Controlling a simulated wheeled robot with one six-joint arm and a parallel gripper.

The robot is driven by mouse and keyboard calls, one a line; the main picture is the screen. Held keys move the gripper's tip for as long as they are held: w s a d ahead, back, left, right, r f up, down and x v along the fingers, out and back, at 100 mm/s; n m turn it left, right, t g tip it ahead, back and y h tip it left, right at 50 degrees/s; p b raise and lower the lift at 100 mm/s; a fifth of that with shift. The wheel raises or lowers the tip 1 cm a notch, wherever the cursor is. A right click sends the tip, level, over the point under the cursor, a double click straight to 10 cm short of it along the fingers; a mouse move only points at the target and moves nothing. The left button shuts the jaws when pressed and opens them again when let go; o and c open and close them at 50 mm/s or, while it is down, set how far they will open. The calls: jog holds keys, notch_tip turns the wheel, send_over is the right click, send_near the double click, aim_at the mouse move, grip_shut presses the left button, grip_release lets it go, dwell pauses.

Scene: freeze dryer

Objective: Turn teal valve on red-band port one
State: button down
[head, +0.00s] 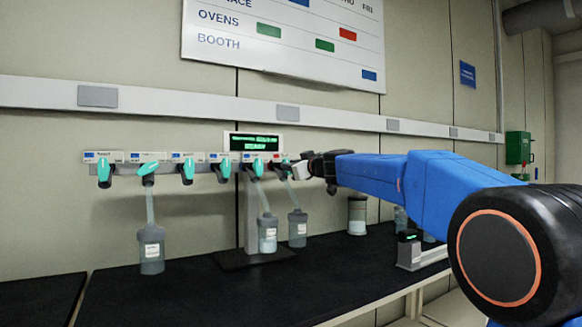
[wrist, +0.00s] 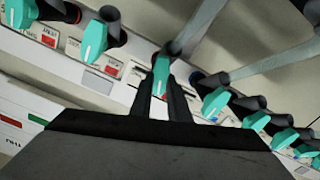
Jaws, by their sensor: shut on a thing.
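Several teal valves sit in a row on the manifold under the wall rail. In the wrist view, one teal valve (wrist: 161,74) lies between the two dark fingers of my gripper (wrist: 161,100), which is shut on it. A bit of red shows behind that valve; its port number is hidden. Other teal valves flank it, one to the left (wrist: 96,42) beside a red-marked label (wrist: 111,70) and one to the right (wrist: 215,101). In the head view, my gripper (head: 299,171) is at the right end of the manifold, partly hiding the valves there.
Flasks hang on tubes below the manifold, including a left one (head: 151,250) and a right one (head: 297,228). A lit display (head: 254,142) stands above the manifold. A jar (head: 357,214) stands on the black bench (head: 200,290), whose front is mostly clear.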

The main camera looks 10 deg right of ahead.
jog(key=n, duration=0.4)
jog(key=shift+f+n, duration=0.1)
jog(key=shift+n, duration=0.2)
jog(key=shift+a+f+n, duration=0.1)
jog(key=shift+n, duration=1.5)
jog(key=c, duration=1.7)
grip_release()
jog(key=shift+s, duration=0.1)
jog(key=shift+s+d, duration=0.2)
jog(key=shift+s, duration=0.3)
jog(key=v, duration=1.6)
jog(key=shift+s, duration=0.15)
